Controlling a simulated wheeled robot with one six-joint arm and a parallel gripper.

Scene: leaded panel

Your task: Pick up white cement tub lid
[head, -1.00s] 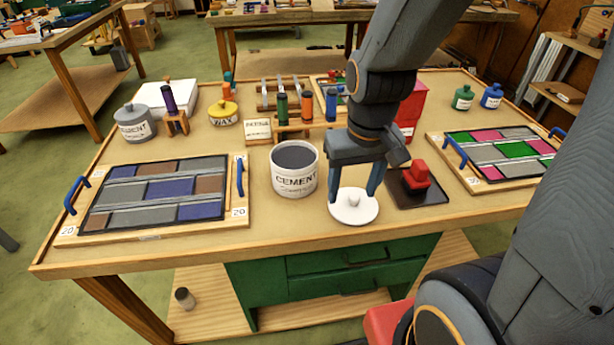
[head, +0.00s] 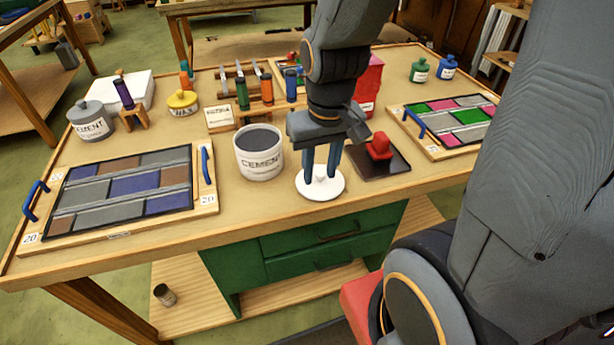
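The white cement tub lid (head: 333,189) is a round disc lying flat on the table, just right of the open cement tub (head: 260,168). My gripper (head: 321,176) points straight down over the lid. Its two blue fingers are drawn close together around the small knob at the lid's middle, and the knob is mostly hidden between them. The lid looks to be resting on the tabletop; I cannot see any gap under it. The white tub stands upright with grey cement inside.
A dark pad with a red-handled block (head: 379,147) lies close right of the lid. Leaded panels in wooden trays lie left (head: 207,203) and right (head: 434,151). A grey lidded cement tub (head: 91,124) stands far left. Bare table lies in front of the lid.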

